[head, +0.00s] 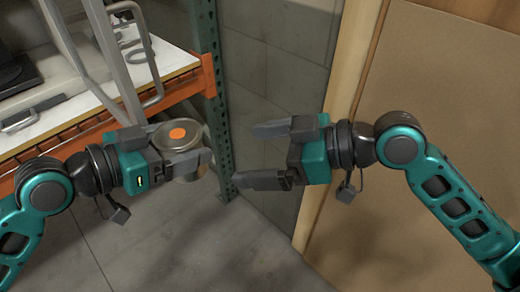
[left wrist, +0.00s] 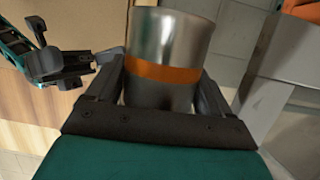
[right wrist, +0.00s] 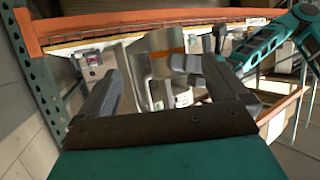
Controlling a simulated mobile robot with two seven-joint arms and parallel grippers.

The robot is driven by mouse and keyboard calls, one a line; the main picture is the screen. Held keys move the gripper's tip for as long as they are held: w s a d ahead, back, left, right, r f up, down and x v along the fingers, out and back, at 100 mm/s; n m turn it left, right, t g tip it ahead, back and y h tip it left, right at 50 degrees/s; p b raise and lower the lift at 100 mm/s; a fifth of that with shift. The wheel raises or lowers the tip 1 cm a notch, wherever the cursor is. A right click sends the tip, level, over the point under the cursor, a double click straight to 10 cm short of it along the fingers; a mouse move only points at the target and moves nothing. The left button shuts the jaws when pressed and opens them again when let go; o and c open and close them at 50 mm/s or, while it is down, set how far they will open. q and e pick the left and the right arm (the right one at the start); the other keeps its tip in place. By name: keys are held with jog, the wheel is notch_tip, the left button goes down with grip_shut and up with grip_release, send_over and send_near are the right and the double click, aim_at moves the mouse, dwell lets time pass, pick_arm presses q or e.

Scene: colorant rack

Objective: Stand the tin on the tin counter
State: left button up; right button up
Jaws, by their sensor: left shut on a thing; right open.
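The tin (head: 188,142) is a silver cylinder with an orange dot on its lid. In the left wrist view the tin (left wrist: 172,45) shows an orange band around its side. My left gripper (head: 178,150) is shut on the tin, with a finger on each side, and holds it in the air in front of the rack's orange beam. My right gripper (head: 258,156) is open and empty, to the right of the tin, its fingers pointing left towards it. I cannot tell for sure which surface is the tin counter.
A rack with an orange beam (head: 110,112), a white top (head: 68,98) and a green upright (head: 211,80) stands at the left. A grey metal frame and a dark object (head: 18,73) are on it. A brown panel (head: 450,110) stands at the right. The grey floor (head: 160,250) below is clear.

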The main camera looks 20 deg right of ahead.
aim_at(190, 178)
jog(key=x, duration=1.1)
jog(key=shift+s+a, duration=0.15)
jog(key=shift+a, duration=0.45)
jog(key=shift+r, duration=0.1)
jog(key=c, duration=1.2)
pick_arm(q)
jog(key=o, duration=1.3)
jog(key=shift+c, duration=0.2)
jog(key=shift+o, duration=1)
